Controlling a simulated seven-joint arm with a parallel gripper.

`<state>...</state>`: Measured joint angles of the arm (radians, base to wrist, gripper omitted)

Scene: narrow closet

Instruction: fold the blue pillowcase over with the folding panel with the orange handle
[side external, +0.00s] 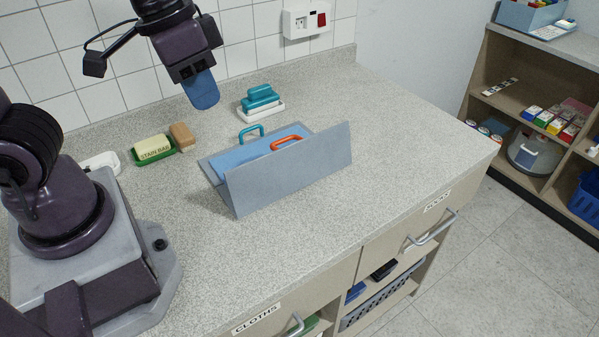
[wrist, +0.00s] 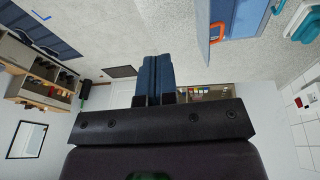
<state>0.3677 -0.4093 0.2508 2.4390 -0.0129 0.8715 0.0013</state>
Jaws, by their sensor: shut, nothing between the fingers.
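The folding board stands on the speckled counter in the side external view. Its grey-blue near panel (side external: 295,172) is tilted up, and the orange handle (side external: 287,141) shows just behind its top edge. The blue pillowcase (side external: 238,156) shows partly behind this panel, which hides the rest. My gripper (side external: 204,98) is above and behind the board, apart from it, with its blue fingers shut and empty. In the wrist view the shut fingers (wrist: 157,75) point away from the board; the orange handle shows there too (wrist: 216,33).
A teal handle (side external: 251,132) rises at the board's far side. A teal brush on a white dish (side external: 262,104), a stain bar in a green tray (side external: 153,149) and a brown block (side external: 182,136) stand behind, near the tiled wall. The counter right of the board is clear.

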